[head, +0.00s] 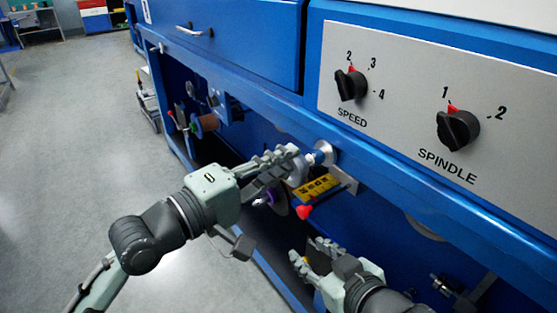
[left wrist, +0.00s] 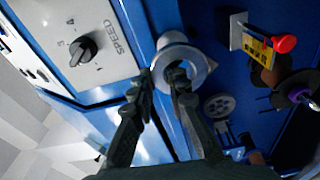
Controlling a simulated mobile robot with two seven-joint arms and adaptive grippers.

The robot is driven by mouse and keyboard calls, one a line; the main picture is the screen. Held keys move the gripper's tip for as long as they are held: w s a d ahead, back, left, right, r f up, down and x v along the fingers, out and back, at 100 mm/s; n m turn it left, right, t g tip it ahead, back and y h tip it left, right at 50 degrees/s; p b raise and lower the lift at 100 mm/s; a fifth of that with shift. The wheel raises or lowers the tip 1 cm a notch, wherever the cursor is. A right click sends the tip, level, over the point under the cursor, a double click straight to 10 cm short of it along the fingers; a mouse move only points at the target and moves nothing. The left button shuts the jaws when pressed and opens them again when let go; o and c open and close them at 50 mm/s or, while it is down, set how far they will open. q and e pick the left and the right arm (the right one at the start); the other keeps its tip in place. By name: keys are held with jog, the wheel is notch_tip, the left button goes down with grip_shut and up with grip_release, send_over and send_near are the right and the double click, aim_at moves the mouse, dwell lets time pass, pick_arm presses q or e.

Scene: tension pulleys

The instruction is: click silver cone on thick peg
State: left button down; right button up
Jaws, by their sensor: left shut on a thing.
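The silver cone (left wrist: 192,58), a flanged metal piece, is at the fingertips of my left gripper (left wrist: 165,84) in the left wrist view. In the head view my left gripper (head: 290,160) reaches to the blue machine's front, its fingers shut around the pale cone. A silver round part (head: 327,151) shows just past the fingertips. The thick peg is not clearly visible; the fingers and cone cover that spot, so I cannot tell whether the cone is seated. My right gripper (head: 309,254) is lower, open and empty, in front of the machine.
A bracket with a yellow label (head: 318,187) and red knob (head: 304,212) sticks out just below my left fingers. SPEED (head: 350,85) and SPINDLE (head: 457,130) dials are on the panel above. A brown spool (head: 206,125) is further left. The floor at left is clear.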

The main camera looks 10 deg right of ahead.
pick_arm(q)
jog(key=shift+p+x, duration=0.65)
jog(key=shift+x, duration=0.25)
jog(key=shift+p, duration=0.3)
dwell(0.3)
jog(key=shift+s+a, duration=0.15)
dwell(0.6)
jog(key=shift+p, duration=0.55)
jog(key=shift+d, duration=0.2)
jog(key=shift+a+p, duration=0.25)
jog(key=shift+p, duration=0.2)
dwell(0.4)
jog(key=shift+p, duration=0.3)
dwell(0.3)
